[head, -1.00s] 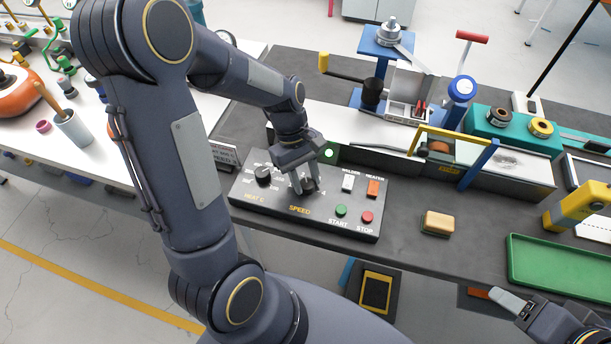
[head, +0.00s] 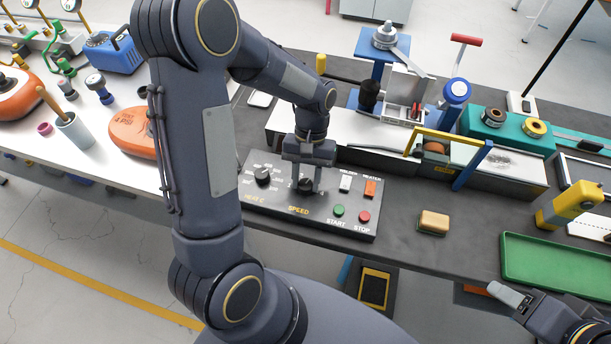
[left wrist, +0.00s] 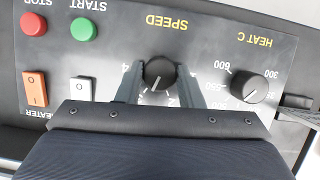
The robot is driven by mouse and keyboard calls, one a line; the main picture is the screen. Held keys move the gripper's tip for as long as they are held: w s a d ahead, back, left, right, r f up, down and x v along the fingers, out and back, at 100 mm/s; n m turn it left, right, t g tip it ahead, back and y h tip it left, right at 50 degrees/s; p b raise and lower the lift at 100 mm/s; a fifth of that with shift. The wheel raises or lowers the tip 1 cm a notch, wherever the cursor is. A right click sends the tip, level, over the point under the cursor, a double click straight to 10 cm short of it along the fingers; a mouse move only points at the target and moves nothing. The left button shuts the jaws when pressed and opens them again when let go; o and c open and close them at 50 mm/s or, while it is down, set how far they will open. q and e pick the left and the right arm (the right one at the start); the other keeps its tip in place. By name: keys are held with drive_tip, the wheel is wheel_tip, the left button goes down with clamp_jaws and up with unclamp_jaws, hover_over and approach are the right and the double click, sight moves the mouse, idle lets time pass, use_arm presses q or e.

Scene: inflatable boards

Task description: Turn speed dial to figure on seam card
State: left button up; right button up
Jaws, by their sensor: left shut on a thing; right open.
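The black speed dial (head: 306,185) is on the grey control panel (head: 347,225), above the yellow SPEED label. My left gripper (head: 304,190) is shut on this dial from above. In the left wrist view its two fingers (left wrist: 160,88) stand on either side of the dial (left wrist: 159,72). The dial's white pointer line points down and slightly left there, toward small scale figures partly hidden by the gripper. The seam card is not visible now; my left arm covers part of the bench. My right gripper (head: 512,300) is open and empty at the lower right.
The heat dial (left wrist: 248,86) is close beside the left gripper's finger. The panel also has a green START button (head: 339,210), a red STOP button (head: 364,216) and two rocker switches. A sponge-like block (head: 433,221) and a green tray (head: 555,262) lie to the right.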

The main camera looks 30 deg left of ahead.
use_arm(q)
drive_tip(key=shift+m+y, duration=0.4)
drive_tip(key=shift+m, duration=0.6)
drive_tip(key=o, duration=1)
drive_tip(key=shift+c, duration=0.2)
drive_tip(key=shift+w+r, duration=0.1)
drive_tip(key=v, duration=0.7)
drive_tip(key=shift+r, duration=0.25)
drive_tip(key=shift+d+r, duration=0.1)
